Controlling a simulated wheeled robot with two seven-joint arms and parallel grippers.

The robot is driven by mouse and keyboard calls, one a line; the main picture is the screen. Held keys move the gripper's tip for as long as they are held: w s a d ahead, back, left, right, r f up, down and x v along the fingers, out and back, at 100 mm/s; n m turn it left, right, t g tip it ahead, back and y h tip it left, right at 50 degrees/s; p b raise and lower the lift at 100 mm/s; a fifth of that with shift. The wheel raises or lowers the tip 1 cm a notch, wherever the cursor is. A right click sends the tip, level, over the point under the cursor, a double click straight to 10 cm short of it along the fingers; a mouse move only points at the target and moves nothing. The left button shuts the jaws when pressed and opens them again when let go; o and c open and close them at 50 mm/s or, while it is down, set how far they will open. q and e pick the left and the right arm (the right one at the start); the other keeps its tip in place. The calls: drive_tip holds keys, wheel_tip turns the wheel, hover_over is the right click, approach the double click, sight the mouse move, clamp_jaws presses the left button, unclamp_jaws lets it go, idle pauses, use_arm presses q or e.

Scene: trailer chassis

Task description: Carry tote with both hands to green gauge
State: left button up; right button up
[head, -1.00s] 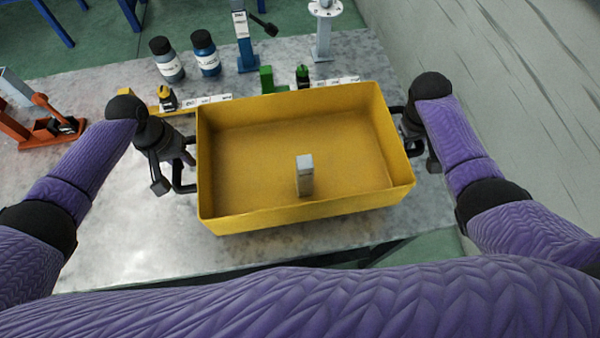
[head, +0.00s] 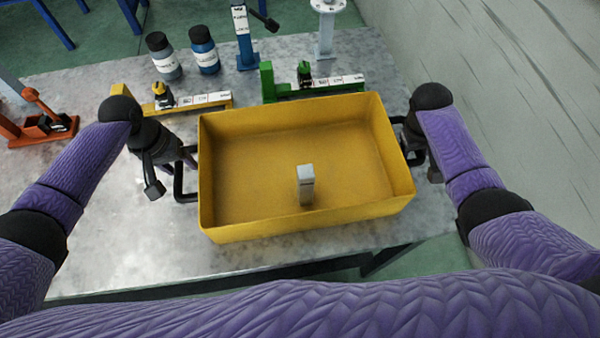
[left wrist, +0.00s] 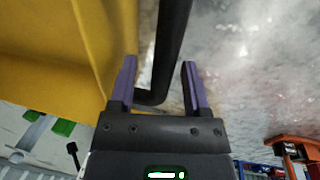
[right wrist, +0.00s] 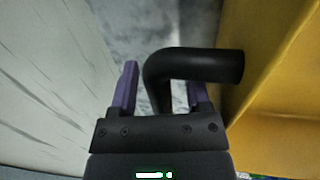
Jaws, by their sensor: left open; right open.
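The yellow tote (head: 300,221) sits on the grey table in front of me, with a small grey block (head: 306,185) standing inside it. The green gauge (head: 315,88) stands on the table just behind the tote. My left gripper (head: 176,170) is at the tote's left side; in the left wrist view (left wrist: 160,85) its fingers are open, one on each side of the black handle (left wrist: 172,45). My right gripper (head: 412,150) is at the right side; in the right wrist view (right wrist: 160,90) it is open with the black right handle (right wrist: 200,66) between its fingers.
A yellow gauge (head: 190,102) stands behind left of the tote. Two bottles (head: 204,50), a blue stand (head: 242,40) and a grey post (head: 325,35) are at the back. A red-orange clamp (head: 42,122) is at far left. A pale wall (head: 490,90) rises at right.

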drive_tip(key=shift+a+r, duration=0.1)
drive_tip(key=shift+r, duration=0.3)
use_arm(q)
wheel_tip(320, 180, up, 10)
drive_tip(key=a, duration=0.2)
use_arm(e)
drive_tip(key=v, duration=0.6)
drive_tip(key=shift+r, duration=0.35)
use_arm(q)
drive_tip(key=shift+s+f, duration=0.1)
drive_tip(key=shift+f, duration=0.05)
use_arm(e)
drive_tip(key=shift+a, duration=0.1)
